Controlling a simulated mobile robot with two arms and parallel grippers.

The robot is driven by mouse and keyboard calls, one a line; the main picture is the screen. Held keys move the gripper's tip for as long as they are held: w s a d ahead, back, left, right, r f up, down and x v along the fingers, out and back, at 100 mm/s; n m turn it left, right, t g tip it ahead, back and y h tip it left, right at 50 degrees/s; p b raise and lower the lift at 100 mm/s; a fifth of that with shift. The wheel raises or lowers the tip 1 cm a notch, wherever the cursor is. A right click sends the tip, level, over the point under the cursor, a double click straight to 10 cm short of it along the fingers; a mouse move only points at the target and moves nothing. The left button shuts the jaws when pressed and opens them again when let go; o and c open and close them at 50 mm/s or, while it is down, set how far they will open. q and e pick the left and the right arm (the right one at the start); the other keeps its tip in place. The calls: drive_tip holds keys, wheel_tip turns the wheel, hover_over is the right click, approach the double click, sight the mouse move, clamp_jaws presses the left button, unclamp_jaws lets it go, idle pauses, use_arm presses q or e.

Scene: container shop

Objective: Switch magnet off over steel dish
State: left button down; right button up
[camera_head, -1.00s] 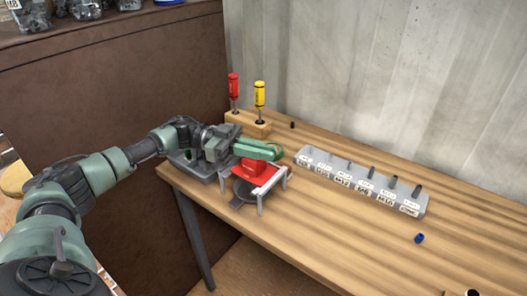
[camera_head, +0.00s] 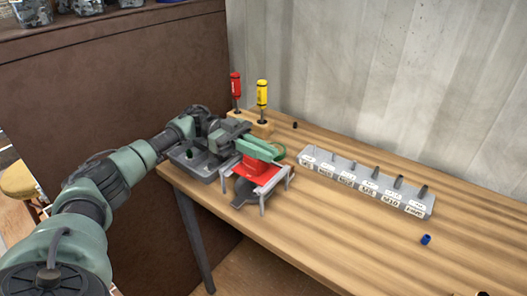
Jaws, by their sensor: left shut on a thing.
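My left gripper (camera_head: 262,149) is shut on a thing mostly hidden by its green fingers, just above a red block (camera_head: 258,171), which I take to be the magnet. A green ring-like part (camera_head: 281,151) shows beyond the fingertips. The red block is at the top of a small grey stand with thin legs (camera_head: 285,186). A dark dish (camera_head: 247,193), likely the steel dish, lies under the stand and is partly hidden by it. I cannot tell how the magnet's switch is set. My right gripper is not in view.
A grey tray (camera_head: 189,161) stands left of the stand on the wooden table (camera_head: 330,235). Red (camera_head: 236,88) and yellow (camera_head: 262,94) screwdrivers stand upright in a wooden block behind. A labelled grey rack (camera_head: 368,183) and a blue piece (camera_head: 426,240) are at right. The front middle is clear.

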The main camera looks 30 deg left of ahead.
use_arm(q)
drive_tip(key=c, duration=1.5)
unclamp_jaws()
drive_tip(key=shift+s+d+r, duration=0.1)
drive_tip(key=shift+d, duration=0.15)
drive_tip(key=a, duration=0.2)
drive_tip(key=a+b, duration=0.1)
drive_tip(key=a, duration=0.1)
drive_tip(key=a+b, duration=0.1)
drive_tip(key=a, duration=0.1)
drive_tip(key=shift+w+a, duration=0.25)
drive_tip(key=shift+w, duration=0.15)
drive_tip(key=shift+a+b, duration=0.4)
drive_tip(key=shift+a, duration=0.25)
